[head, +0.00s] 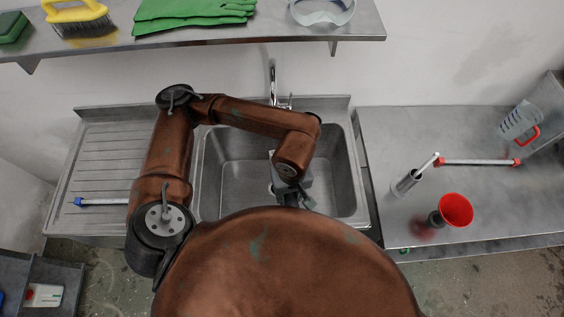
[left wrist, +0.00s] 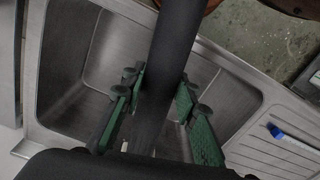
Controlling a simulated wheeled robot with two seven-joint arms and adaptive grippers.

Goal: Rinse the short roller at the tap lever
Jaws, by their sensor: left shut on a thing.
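My left gripper (head: 287,188) is over the right half of the sink, partly hidden by my forearm. In the left wrist view its green finger pads (left wrist: 160,115) stand on either side of a thick dark rod (left wrist: 172,60). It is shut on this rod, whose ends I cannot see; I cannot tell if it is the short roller. The tap (head: 273,82) rises behind the sink, with its small lever (head: 289,102) at its right. A blue-ended rod (head: 100,201) lies on the drainboard, partly hidden by my arm. A red-ended rod (head: 478,162) lies on the right counter. My right gripper is out of view.
The steel sink basin (head: 222,165) lies under my arm, beside the ridged drainboard (head: 105,150). A red funnel (head: 456,209), a metal cup (head: 405,184) and a clear jug (head: 519,121) are on the right counter. A shelf (head: 230,40) overhangs the back.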

